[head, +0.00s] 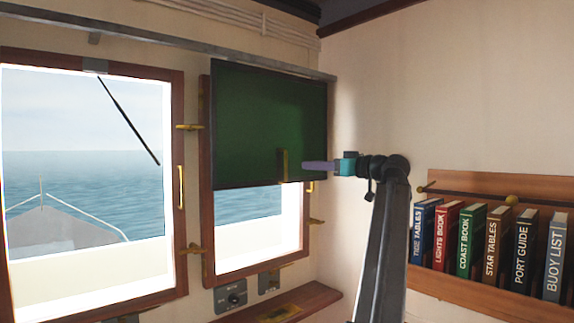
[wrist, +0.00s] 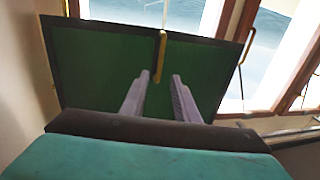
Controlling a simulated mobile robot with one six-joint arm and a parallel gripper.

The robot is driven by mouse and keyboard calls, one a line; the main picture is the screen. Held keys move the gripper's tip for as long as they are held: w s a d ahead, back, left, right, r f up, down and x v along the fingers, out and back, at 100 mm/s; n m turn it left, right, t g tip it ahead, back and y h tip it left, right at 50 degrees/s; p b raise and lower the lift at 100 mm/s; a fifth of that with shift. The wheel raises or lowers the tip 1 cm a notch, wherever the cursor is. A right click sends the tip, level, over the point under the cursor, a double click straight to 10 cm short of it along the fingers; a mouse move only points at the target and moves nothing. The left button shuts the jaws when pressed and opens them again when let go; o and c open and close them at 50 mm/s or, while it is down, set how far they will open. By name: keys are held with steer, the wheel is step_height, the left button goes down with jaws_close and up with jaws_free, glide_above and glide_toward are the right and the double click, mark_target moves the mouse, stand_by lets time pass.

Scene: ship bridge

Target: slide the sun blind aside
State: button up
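The sun blind (head: 262,115) is a dark green panel hanging from a rail across the upper part of the right window. Its brass handle (head: 283,165) stands upright near its lower edge. In the wrist view, the blind (wrist: 95,70) fills the middle, with the handle (wrist: 161,50) at its edge. My gripper (head: 304,166) is just right of the handle in the head view. In the wrist view, my gripper (wrist: 161,75) has its two pale fingers apart, and the handle's end appears between their tips. No contact with the handle shows.
The grey rail (head: 190,48) runs along the top of both windows. The left window (head: 85,150) is uncovered, with a wiper on it. Brass latches (head: 190,127) stick out from the frames. A shelf of books (head: 495,245) is on the right wall.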

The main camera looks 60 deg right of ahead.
mark_target(290, 164)
steer(key=w, duration=0.3)
steer(key=w+p, duration=0.1)
steer(key=w, duration=0.2)
steer(key=w+d, duration=0.1)
steer(key=w, duration=0.3)
steer(key=shift+d+p, duration=0.1)
steer(key=shift+p, duration=0.3)
steer(key=shift+c, duration=0.3)
jaws_close()
